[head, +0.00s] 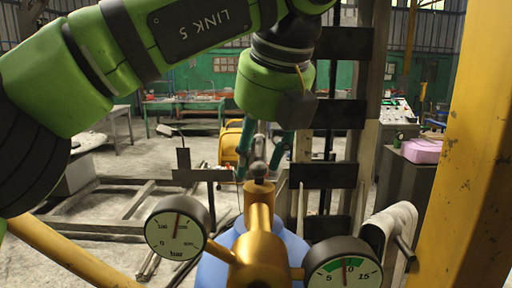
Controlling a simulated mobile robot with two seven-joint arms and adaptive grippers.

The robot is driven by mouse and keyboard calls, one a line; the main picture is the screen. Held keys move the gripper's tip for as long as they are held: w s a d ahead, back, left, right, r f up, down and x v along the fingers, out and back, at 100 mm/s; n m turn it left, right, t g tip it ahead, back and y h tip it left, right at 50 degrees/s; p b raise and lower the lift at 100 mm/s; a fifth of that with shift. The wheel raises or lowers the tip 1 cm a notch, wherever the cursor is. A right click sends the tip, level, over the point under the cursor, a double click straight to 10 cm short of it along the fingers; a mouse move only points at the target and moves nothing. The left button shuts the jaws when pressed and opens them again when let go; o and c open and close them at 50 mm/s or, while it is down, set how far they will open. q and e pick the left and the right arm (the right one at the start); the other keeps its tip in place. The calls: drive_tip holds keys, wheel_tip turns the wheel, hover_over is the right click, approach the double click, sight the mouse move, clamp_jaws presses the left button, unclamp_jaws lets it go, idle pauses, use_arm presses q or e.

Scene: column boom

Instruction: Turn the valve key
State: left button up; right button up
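A blue gas cylinder (217,270) stands front centre, its brass valve (262,225) on top. A small grey rounded piece (258,171) sits at the valve stem's top; I cannot tell if it is the valve key. Round gauges flank the valve, one on the left (177,227) and one on the right (343,268). My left arm comes in from the left, and its green wrist hangs above the valve in the picture. A grey block of my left gripper (296,108) shows below the wrist. My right gripper is out of view.
A dark ladder-like column (330,114) rises behind the valve. A yellow post (470,150) stands close on the right. A pale rolled piece (388,236) is beside the right gauge. A metal frame (100,228) lies on the floor at left. Benches stand farther back.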

use_arm(q)
drive_tip(key=shift+r, duration=0.2)
drive_tip(key=shift+s+r, duration=0.1)
drive_tip(key=shift+r, duration=0.15)
drive_tip(key=v, duration=0.6)
drive_tip(key=shift+s+r, duration=0.2)
drive_tip(key=shift+r, duration=0.1)
drive_tip(key=shift+d, duration=0.1)
